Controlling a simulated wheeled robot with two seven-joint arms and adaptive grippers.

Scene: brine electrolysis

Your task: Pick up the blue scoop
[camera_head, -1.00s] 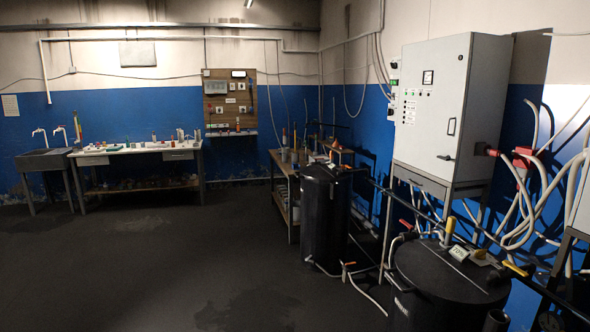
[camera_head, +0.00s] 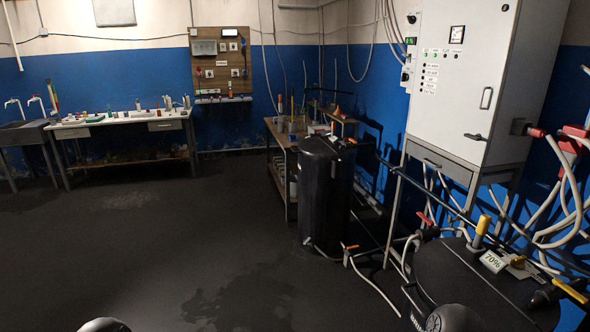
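I cannot make out a blue scoop in the head view. Small items, too small to tell apart, stand on the white-topped table (camera_head: 120,120) at the far left and on the workbench (camera_head: 283,158) by the back corner. Neither of my grippers is in view. Only rounded grey parts, apparently of my own arms, show at the bottom edge.
A black tank (camera_head: 323,195) stands in front of the workbench. A sink (camera_head: 22,133) is at the far left. The dark floor (camera_head: 180,240) between is clear.

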